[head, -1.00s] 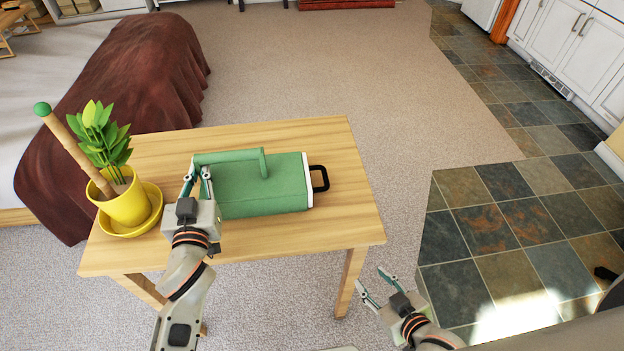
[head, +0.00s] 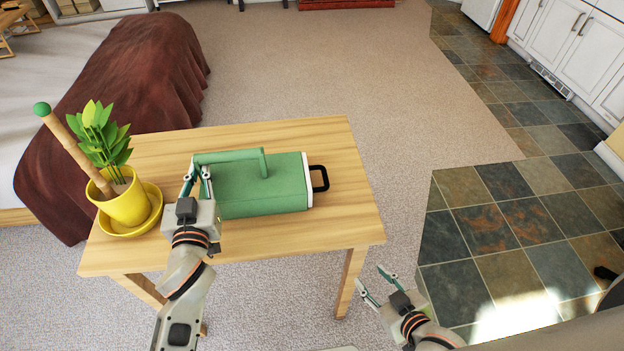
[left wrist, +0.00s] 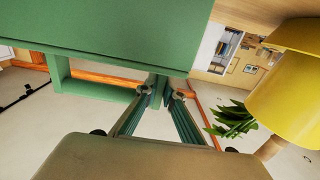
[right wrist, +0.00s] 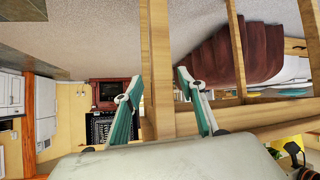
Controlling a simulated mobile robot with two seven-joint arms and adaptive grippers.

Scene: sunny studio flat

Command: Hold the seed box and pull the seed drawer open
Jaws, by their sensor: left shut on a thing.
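The green seed box (head: 258,187) lies on the wooden table, with a raised green handle bar along its top. The seed drawer shows as a white front (head: 307,180) with a black pull handle (head: 320,179) at the box's right end. My left gripper (head: 198,180) is at the box's left end. In the left wrist view its fingers (left wrist: 158,92) are shut on the upright end post of the green handle (left wrist: 100,92). My right gripper (head: 376,284) is open and empty, off the table's front right corner; its spread fingers also show in the right wrist view (right wrist: 155,88).
A yellow pot (head: 127,205) with a plant and a green-tipped stick stands on a yellow saucer at the table's left end, close to my left gripper. The wooden table (head: 340,222) is bare right of the box. Carpet and tiles lie beyond.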

